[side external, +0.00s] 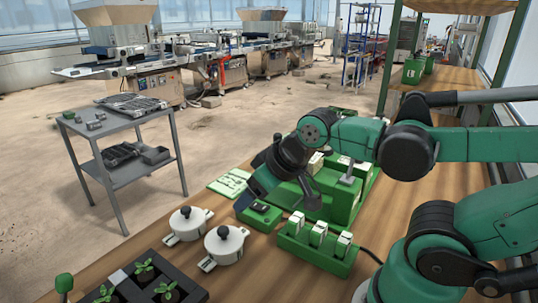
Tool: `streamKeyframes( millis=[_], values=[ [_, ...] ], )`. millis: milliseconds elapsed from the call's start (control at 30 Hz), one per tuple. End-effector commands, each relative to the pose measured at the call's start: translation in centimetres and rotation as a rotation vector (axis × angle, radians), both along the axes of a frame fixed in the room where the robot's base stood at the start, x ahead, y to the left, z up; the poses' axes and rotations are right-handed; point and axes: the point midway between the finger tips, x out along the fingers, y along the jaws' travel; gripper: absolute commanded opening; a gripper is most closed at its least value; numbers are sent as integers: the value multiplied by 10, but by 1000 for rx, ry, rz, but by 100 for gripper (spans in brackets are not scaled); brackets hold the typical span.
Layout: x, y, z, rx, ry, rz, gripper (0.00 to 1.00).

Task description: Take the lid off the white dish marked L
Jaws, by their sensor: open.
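Two white lidded dishes with dark round knobs and side handles stand on the wooden bench: one white dish (187,226) at the left and another white dish (224,246) just right and nearer. Both lids are on. Any letter on them is too small to read, so I cannot tell which is L. My gripper (278,200) is open, tilted downward above the green items, up and to the right of both dishes and apart from them. It appears to hold nothing. Its own arm partly hides the green machine behind it.
A green rack (291,248) with white packets stands right of the dishes. A small green box (246,217) sits between dishes and gripper, with a green panel (230,182) behind. A dark seedling tray (190,291) is at the front left. A grey cart (124,123) stands beyond the bench.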

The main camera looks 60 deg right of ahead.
Motion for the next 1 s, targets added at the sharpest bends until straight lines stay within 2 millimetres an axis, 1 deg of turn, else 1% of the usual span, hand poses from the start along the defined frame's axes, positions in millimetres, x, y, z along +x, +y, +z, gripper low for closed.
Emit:
streamKeyframes(
  millis=[200, 267, 333, 467, 567, 700, 800, 900, 1000],
  values=[
    [2, 0, 1, -3, 5, 9, 67],
    [6, 0, 4, -8, 16, 27, 67],
    [15, 1, 7, -20, 39, 66, 67],
    [43, 3, 13, -48, 97, 188, 67],
    [69, 4, 11, -67, 140, 301, 67],
    [105, 4, -2, -80, 185, 468, 67],
    [126, 5, -15, -83, 205, 576, 67],
    [140, 4, -28, -84, 213, 661, 67],
    [149, 4, -37, -84, 217, 718, 67]
  ],
)
